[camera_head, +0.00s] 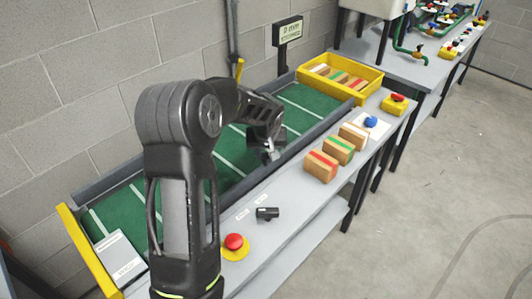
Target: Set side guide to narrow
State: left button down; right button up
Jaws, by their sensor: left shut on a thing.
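A long grey rail, which looks like the side guide (225,195), runs along the near edge of the green belt (305,97). My left gripper (269,153) reaches over the belt from the left and points down at this rail. It is shut on a small part there, seemingly the side guide's handle; its own fingers mostly hide the grip. Two small white labels (242,213) lie on the grey top below the rail, too small to read. My right gripper is not in view.
A small black device (267,213) and a red button on a yellow base (234,242) are on the near ledge. Several striped wooden blocks (338,150) stand further right. A yellow crate (369,87) holds more blocks. A sign (289,32) stands behind the belt.

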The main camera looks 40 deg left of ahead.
pick_arm(q)
jog(key=a, duration=1)
jog(key=shift+w+a+r+b, duration=0.15)
jog(key=shift+w+a+b, duration=0.15)
jog(key=shift+w, duration=0.1)
jog(key=c, duration=1.4)
grip_release()
jog(key=shift+c, duration=0.2)
jog(key=o, duration=0.3)
jog(key=shift+a, duration=0.1)
jog(key=shift+o, duration=0.5)
